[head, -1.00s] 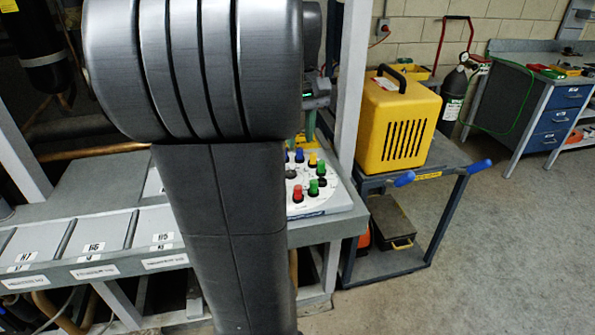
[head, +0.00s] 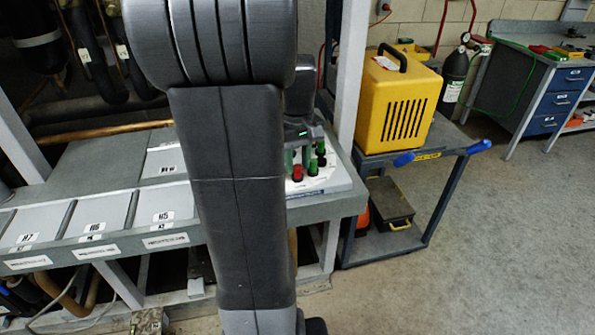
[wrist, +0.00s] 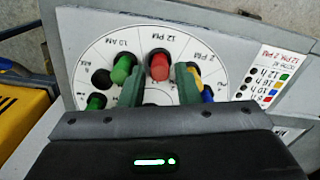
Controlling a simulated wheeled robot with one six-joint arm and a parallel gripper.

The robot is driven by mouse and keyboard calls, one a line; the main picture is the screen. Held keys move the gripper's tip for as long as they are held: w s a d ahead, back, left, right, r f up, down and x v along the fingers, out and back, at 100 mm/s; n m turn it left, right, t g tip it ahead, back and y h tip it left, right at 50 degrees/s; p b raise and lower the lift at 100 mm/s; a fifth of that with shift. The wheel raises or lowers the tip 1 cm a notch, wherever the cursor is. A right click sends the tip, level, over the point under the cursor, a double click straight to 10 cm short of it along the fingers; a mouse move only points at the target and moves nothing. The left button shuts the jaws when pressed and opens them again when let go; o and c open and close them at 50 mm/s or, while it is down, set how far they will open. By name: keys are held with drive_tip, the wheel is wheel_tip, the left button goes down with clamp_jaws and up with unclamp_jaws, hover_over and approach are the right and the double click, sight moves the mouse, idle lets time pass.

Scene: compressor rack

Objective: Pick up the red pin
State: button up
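The red pin (wrist: 158,66) stands in the round white dial board (wrist: 190,45) at the 12 PM mark. My gripper (wrist: 158,82) has its two green fingers apart, one on each side of the red pin, with visible gaps beside the pin head. In the head view the red pin (head: 297,173) shows just below my gripper (head: 297,160). My arm hides much of the board there. I cannot tell how far down the fingers reach along the pin.
A green pin (wrist: 122,68) stands left of the fingers and another green pin (wrist: 96,102) lower left. A blue pin (wrist: 207,95) and a yellow pin are close to the right finger. The yellow machine (head: 397,105) stands on a cart to the right.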

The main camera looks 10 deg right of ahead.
sight(297, 165)
drive_tip(key=shift+f, duration=0.2)
clamp_jaws()
wheel_tip(297, 165, up, 10)
idle(0.5)
